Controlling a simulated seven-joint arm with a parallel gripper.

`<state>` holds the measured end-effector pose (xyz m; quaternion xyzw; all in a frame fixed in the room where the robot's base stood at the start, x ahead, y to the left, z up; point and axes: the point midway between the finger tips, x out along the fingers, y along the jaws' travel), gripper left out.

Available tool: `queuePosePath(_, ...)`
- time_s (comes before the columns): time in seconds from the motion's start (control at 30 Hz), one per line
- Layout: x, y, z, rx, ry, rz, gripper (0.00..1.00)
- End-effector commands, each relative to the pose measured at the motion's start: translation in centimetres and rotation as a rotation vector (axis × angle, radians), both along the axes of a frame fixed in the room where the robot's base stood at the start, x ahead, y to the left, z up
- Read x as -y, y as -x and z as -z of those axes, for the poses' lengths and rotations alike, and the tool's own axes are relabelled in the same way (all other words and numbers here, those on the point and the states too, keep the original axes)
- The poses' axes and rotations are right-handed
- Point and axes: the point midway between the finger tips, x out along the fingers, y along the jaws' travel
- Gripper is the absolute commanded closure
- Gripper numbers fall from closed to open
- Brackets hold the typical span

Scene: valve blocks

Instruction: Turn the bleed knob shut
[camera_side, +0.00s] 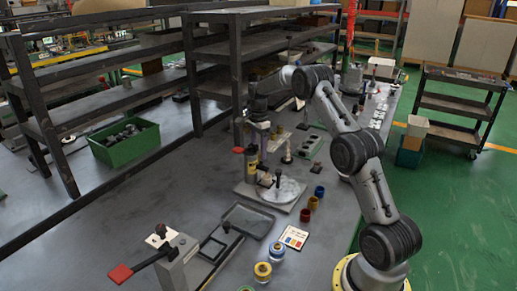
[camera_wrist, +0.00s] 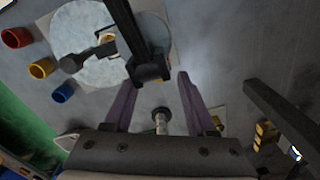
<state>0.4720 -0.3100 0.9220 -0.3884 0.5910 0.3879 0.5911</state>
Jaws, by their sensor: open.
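My gripper (camera_wrist: 157,80) is open, its two purple fingers spread apart in the wrist view. A small round black knob on a metal stem (camera_wrist: 162,116) shows between the fingers, nearer their roots than their tips; I cannot tell for certain that it is the bleed knob. A black upright post with a block (camera_wrist: 150,73) at its end lies near the fingertips. In the side view my gripper (camera_side: 260,119) is above the yellow-bodied fixture (camera_side: 251,164), which has a red-ended lever (camera_side: 238,150). Contact with the knob cannot be told.
A pale round disc (camera_side: 289,190) on a square plate carries a black-handled piece. Three coloured cups (camera_side: 312,202) stand to its right. A grey tray (camera_side: 250,221) and a red-handled lever block (camera_side: 121,273) are at the front. Dark shelves (camera_side: 237,75) stand behind.

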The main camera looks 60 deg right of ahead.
Motion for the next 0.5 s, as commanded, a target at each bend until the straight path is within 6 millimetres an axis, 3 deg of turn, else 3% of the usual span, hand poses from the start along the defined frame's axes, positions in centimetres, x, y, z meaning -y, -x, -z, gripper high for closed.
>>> queuePosePath(0.23, 0.0, -0.1, -2.1, 0.003, 0.003, 0.0, 0.44)
queuePosePath(0.5, 0.1, -0.1, -8.0, 0.004, 0.003, 0.0, 0.44)
